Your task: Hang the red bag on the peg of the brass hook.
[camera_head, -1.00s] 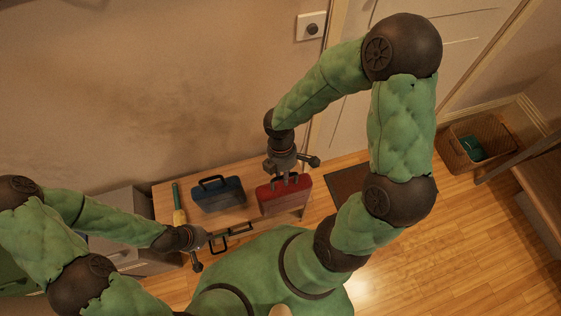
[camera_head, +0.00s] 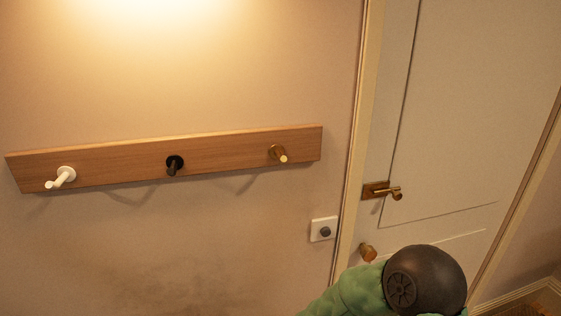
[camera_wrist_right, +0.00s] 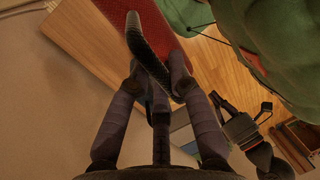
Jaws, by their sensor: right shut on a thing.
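The brass hook (camera_head: 278,153) is at the right end of a wooden rail in the head view, its peg sticking out from the wall with nothing on it. In the right wrist view, my right gripper (camera_wrist_right: 157,78) is shut on the dark handle of the red bag (camera_wrist_right: 172,30). The bag's red body shows only in part, at the top of that view. My right gripper is outside the head view, where only part of my right arm shows. A dark jointed shape at the lower right of the wrist view looks like my left gripper (camera_wrist_right: 243,128); its jaws are unclear.
The wooden rail (camera_head: 225,150) also carries a white hook (camera_head: 62,178) and a black hook (camera_head: 174,164), both empty. A wall switch (camera_head: 323,230) and a door with a brass handle (camera_head: 382,191) are to the right. A wooden tabletop (camera_wrist_right: 90,35) shows in the wrist view.

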